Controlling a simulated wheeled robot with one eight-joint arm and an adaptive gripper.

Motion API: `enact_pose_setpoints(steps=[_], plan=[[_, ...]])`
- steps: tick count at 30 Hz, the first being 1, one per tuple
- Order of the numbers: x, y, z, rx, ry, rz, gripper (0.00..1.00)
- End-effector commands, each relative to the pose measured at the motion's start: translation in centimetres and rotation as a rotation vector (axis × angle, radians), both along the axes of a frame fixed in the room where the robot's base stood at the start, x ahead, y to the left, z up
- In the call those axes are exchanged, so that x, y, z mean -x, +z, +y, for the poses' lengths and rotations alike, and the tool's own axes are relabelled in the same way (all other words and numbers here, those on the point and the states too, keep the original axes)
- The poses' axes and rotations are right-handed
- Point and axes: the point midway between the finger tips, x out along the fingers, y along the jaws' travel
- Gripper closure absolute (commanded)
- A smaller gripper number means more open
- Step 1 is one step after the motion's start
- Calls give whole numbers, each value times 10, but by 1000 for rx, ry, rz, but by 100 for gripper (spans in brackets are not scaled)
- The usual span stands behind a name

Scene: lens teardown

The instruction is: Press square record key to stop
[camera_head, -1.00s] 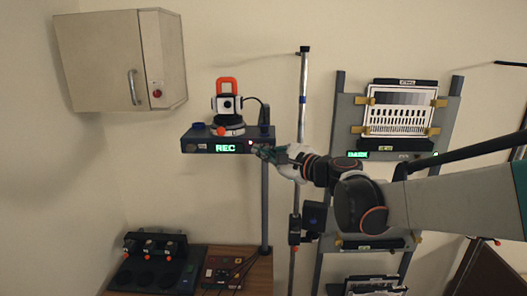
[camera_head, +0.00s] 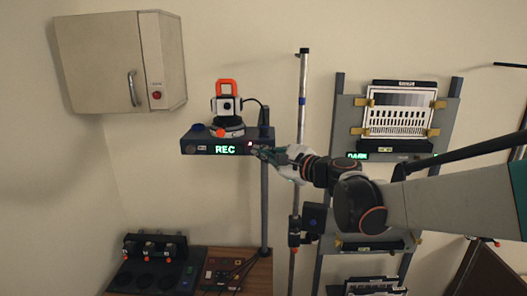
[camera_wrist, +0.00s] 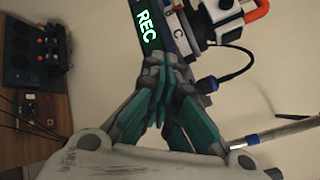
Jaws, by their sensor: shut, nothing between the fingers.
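The recorder box (camera_head: 195,145) is a dark shelf-like unit on a post, with a lit green "REC" display (camera_head: 226,149) on its front. A small reddish mark (camera_head: 250,143) shows near the front's right end, just above my fingertips. My gripper (camera_head: 258,153) is shut and empty, reaching in from the right to the right end of the box front. In the wrist view my gripper (camera_wrist: 158,72) has its teal fingers together at the box front beside the "REC" display (camera_wrist: 146,25). The square key cannot be made out; the fingers may hide it. I cannot tell whether they touch the box.
A camera with an orange handle (camera_head: 227,88) stands on the box, with a black cable. A metal pole (camera_head: 302,100) stands behind my wrist. A rack with a test chart (camera_head: 400,112) is at right. A cabinet (camera_head: 100,60) hangs at upper left. A bench with devices (camera_head: 215,272) is below.

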Motion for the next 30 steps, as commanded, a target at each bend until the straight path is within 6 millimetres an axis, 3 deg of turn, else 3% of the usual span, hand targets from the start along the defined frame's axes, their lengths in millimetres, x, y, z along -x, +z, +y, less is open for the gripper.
enact_pose_setpoints(steps=[30], plan=[[-9,0,0,0,0,0,100]])
